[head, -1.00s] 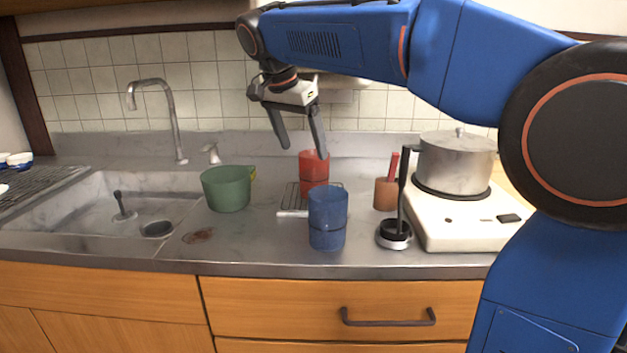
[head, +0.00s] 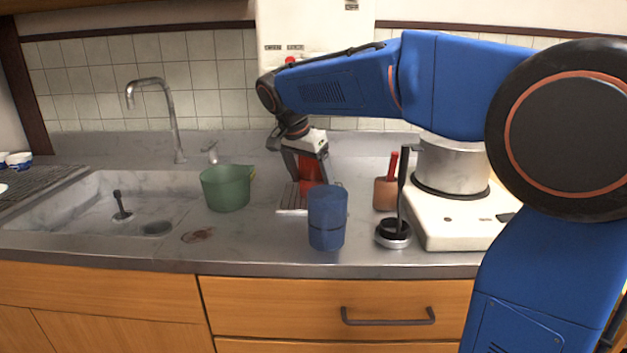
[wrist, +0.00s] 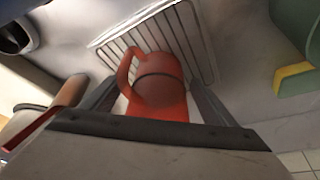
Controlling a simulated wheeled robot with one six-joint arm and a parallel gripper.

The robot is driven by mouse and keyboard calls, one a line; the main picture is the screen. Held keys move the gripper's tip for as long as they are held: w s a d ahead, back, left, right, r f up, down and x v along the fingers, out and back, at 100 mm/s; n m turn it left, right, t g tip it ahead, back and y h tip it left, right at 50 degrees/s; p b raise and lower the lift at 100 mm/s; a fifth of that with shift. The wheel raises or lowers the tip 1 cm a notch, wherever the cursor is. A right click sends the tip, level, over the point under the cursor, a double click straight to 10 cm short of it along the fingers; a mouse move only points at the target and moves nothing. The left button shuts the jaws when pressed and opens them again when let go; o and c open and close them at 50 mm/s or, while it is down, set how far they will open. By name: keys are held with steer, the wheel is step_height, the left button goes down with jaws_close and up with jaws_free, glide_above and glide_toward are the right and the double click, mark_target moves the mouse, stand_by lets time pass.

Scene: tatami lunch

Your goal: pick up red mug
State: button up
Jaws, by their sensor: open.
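My gripper (head: 306,182) is open and lowered around the mug, one finger on each side. In the wrist view the fingers of my gripper (wrist: 152,100) flank the mug; I cannot tell whether they touch it.
The blue cup (head: 327,218) stands close in front. A steel pot (head: 452,165) sits on the white stove (head: 455,234).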

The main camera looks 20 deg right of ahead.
mark_target(311, 166)
steer(key=shift+f, duration=0.15)
steer(key=c, duration=1.5)
steer(key=shift+r, duration=1.75)
steer(key=shift+s+a, duration=1.8)
steer(key=shift+a, duration=0.55)
steer(key=shift+s+a, duration=1.85)
steer(key=shift+a, duration=0.45)
steer(key=shift+s+a, duration=1.8)
steer(key=shift+a, duration=0.55)
steer(key=shift+s, duration=0.1)
